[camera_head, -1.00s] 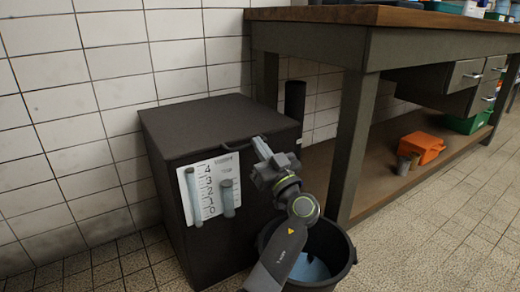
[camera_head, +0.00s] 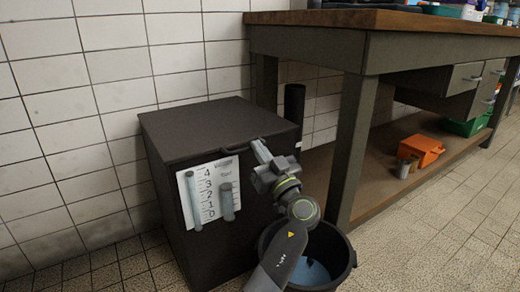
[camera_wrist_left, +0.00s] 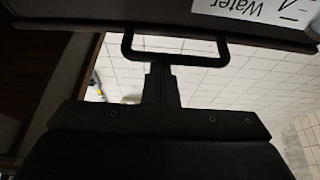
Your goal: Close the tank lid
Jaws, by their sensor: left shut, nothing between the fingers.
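The dark tank (camera_head: 215,235) stands against the tiled wall, with a white level scale on its front. Its dark lid (camera_head: 205,122) lies flat across the top; I cannot tell whether a thin gap is left under it. The lid's bar handle (camera_head: 236,149) is at the front edge and also shows in the left wrist view (camera_wrist_left: 178,58). My left gripper (camera_head: 261,151) is shut and empty at the right end of the handle. In the left wrist view its fingers (camera_wrist_left: 160,85) are close to the handle; contact is unclear. My right gripper is out of view.
A black bucket (camera_head: 345,258) with bluish contents stands right of the tank, partly behind my left arm. A heavy workbench (camera_head: 410,50) with a lower shelf stands behind it. An orange box (camera_head: 423,148) is on that shelf. The floor at the right is clear.

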